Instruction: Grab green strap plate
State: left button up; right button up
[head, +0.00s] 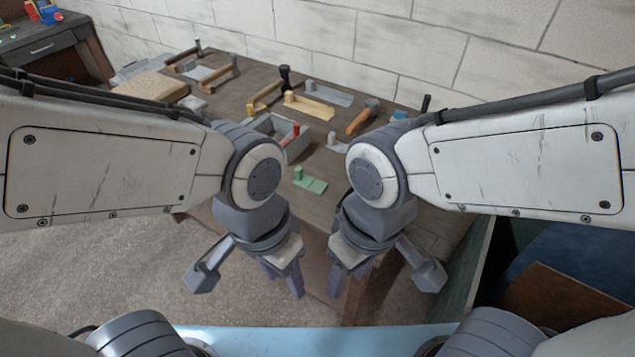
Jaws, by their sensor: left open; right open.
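The green strap plate (313,184) lies on the brown bench near its front edge. It is a small flat green piece with a raised post at its left end. It shows in the gap between my two arms. My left gripper (283,284) hangs in front of the bench, below and to the left of the plate in the picture, open and empty. My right gripper (347,283) hangs below and to the right of it, open and empty. Neither gripper touches the plate.
On the bench (330,160), a grey bin (266,125) holding a red item stands behind the plate. A yellow plate (308,106), an orange-handled tool (360,122) and several other parts lie further back. A light wall closes the rear.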

aim_at(304, 181)
jog(key=z, duration=0.5)
jog(key=k, duration=1.2)
jog(key=u, duration=0.05)
jog(key=i, duration=0.4)
jog(key=u, duration=1.1)
jog(key=i, duration=1.3)
jog(key=z, duration=0.6)
jog(key=i, duration=0.5)
jog(key=z, duration=0.55)
